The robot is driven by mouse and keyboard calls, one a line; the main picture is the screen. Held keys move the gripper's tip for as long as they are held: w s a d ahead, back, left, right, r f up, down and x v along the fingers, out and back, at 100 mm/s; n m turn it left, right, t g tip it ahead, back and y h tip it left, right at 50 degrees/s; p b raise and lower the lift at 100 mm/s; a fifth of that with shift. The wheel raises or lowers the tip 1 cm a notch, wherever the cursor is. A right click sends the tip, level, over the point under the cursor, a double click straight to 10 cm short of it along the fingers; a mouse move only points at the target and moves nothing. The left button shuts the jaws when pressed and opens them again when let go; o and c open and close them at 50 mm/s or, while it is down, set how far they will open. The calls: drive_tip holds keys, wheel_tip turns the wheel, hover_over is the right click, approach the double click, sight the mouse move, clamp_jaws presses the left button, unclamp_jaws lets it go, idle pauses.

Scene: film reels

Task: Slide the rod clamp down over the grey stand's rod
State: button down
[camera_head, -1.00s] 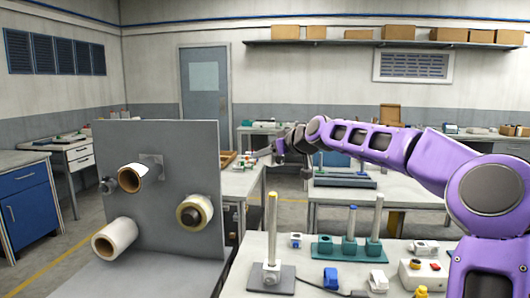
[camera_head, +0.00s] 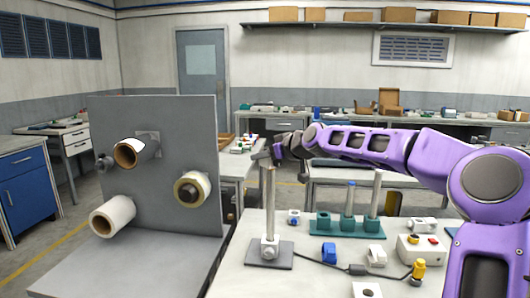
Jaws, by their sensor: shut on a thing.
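The grey stand is on the near bench, with a flat grey base (camera_head: 284,260), a pale block at its foot, and an upright rod (camera_head: 270,205). My gripper (camera_head: 264,157) is at the rod's upper end in the picture, reached from the right by my purple arm. It is shut on a small grey thing, likely the rod clamp, too small and dark to make out clearly. The rod's tip is hidden or blends with the gripper. I cannot tell whether the clamp is around the rod or only in line with it.
A teal rack (camera_head: 322,228) with upright rods stands right of the stand. A blue block (camera_head: 329,252), a white block (camera_head: 374,256), a button box (camera_head: 421,252) and a cable lie nearby. A grey panel (camera_head: 185,115) with film reels stands left.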

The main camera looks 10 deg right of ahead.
drive_tip(key=shift+f, duration=0.1)
drive_tip(key=shift+f, duration=2.4)
drive_tip(key=shift+f, duration=0.15)
drive_tip(key=shift+f, duration=2.35)
drive_tip(key=shift+f, duration=0.1)
drive_tip(key=shift+f, duration=2.4)
drive_tip(key=shift+f, duration=2.5)
drive_tip(key=shift+f, duration=0.15)
